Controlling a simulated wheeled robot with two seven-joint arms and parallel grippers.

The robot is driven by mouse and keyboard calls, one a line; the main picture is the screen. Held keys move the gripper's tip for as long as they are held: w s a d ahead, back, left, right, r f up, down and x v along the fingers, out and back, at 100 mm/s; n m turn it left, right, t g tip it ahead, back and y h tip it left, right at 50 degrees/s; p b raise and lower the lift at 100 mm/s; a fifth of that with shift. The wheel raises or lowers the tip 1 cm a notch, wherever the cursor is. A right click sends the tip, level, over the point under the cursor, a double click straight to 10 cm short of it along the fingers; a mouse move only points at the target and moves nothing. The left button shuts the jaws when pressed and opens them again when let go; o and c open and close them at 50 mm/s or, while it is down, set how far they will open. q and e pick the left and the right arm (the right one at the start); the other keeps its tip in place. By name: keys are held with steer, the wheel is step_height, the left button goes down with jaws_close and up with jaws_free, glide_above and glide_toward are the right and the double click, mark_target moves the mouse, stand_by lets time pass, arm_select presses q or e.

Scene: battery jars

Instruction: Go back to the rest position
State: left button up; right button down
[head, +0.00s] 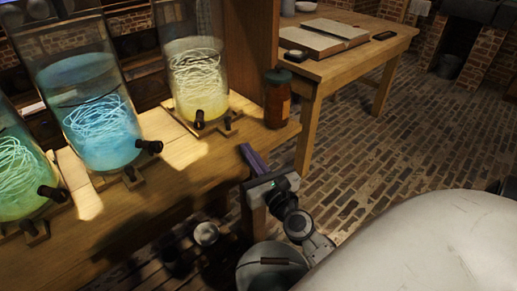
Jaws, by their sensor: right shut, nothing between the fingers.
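My right gripper (251,158) is in the lower middle of the head view, with its purple fingers together and nothing held. It is just in front of the wooden bench edge, below and left of a small dark amber jar (278,104), and apart from it. My left gripper is not in view. On the bench (222,146) stand a yellow-lit glass jar (197,82), a blue-lit jar (98,120) and a green-lit jar (18,165), cut off at the left edge. Each holds pale tangled strands and has a dark tap near its base.
A wooden table (350,62) at the back right bears a large open book (324,38) and small dark items. A bucket (449,66) stands by the brick wall. The brick floor (385,140) right of the bench is clear. Dark clutter and a metal cup (206,233) sit low in front of the bench.

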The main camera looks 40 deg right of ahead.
arm_select(q)
steer(key=shift+b, duration=0.35)
arm_select(e)
steer(key=v, duration=0.4)
steer(key=shift+s, duration=0.15)
steer(key=s+a+f+n+g+y+p, duration=0.2)
steer(key=s+a+f+n+y+p, duration=0.15)
steer(key=a+n, duration=0.6)
steer(key=s+a+f+n+g+y+p, duration=0.25)
steer(key=a+n+y, duration=0.2)
steer(key=n, duration=0.95)
arm_select(q)
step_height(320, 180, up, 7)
steer(key=p, duration=0.4)
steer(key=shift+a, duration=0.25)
arm_select(e)
steer(key=s+a+f+n+g, duration=0.2)
steer(key=s+n, duration=0.3)
steer(key=n, duration=0.3)
steer(key=s+a+f+n+g, duration=0.3)
steer(key=s+n, duration=0.3)
steer(key=n, duration=0.3)
steer(key=shift+f+h, duration=0.4)
steer(key=shift+f, duration=0.45)
